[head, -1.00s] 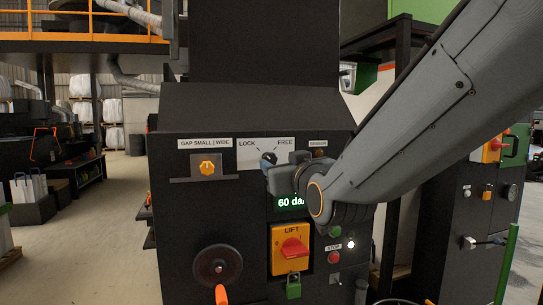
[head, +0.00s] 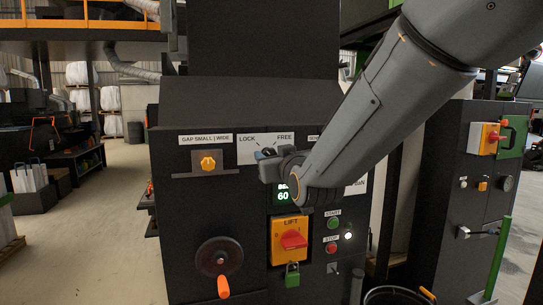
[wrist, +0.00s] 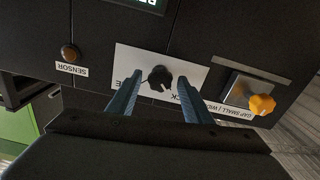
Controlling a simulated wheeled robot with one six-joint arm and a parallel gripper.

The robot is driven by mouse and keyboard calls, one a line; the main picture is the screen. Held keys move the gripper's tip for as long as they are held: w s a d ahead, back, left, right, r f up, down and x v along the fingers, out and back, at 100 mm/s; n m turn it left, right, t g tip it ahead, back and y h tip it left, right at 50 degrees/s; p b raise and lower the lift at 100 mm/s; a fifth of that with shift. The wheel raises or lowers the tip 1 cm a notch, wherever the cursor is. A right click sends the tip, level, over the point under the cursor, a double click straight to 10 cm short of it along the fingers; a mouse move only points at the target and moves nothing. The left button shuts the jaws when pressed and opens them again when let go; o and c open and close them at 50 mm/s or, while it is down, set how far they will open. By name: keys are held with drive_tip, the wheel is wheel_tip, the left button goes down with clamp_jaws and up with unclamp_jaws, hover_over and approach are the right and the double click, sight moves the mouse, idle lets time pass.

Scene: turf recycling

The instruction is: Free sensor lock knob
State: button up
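The black lock knob (wrist: 160,78) sits on a white LOCK/FREE plate (wrist: 196,73), upside down in the wrist view. Its pale mark appears to point towards the LOCK end. My gripper (wrist: 157,90) is open, with one blue-grey finger on each side of the knob and visible gaps between; I cannot tell its distance in depth. In the head view the plate (head: 253,155) is at the middle of the dark panel. My gripper (head: 266,166) is just in front of it and largely hides the knob.
An orange gap knob (head: 208,163) is left of the plate. Below are a lit display (head: 282,196), an orange LIFT switch (head: 289,240) with a green padlock (head: 292,275), and a handwheel (head: 219,258). A round sensor button (wrist: 71,53) shows in the wrist view.

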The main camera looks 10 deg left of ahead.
drive_tip(key=c, duration=0.9)
drive_tip(key=shift+o, duration=0.2)
drive_tip(key=shift+m+b, duration=0.4)
drive_tip(key=shift+b, duration=0.15)
drive_tip(key=m+b, duration=0.8)
drive_tip(key=b, duration=0.3)
drive_tip(key=m+b, duration=0.9)
drive_tip(key=b, duration=0.2)
drive_tip(key=shift+d+f, duration=0.1)
drive_tip(key=shift+f, duration=0.1)
drive_tip(key=shift+b, duration=0.3)
drive_tip(key=o, duration=1)
drive_tip(key=shift+r, duration=0.1)
drive_tip(key=shift+o, duration=0.2)
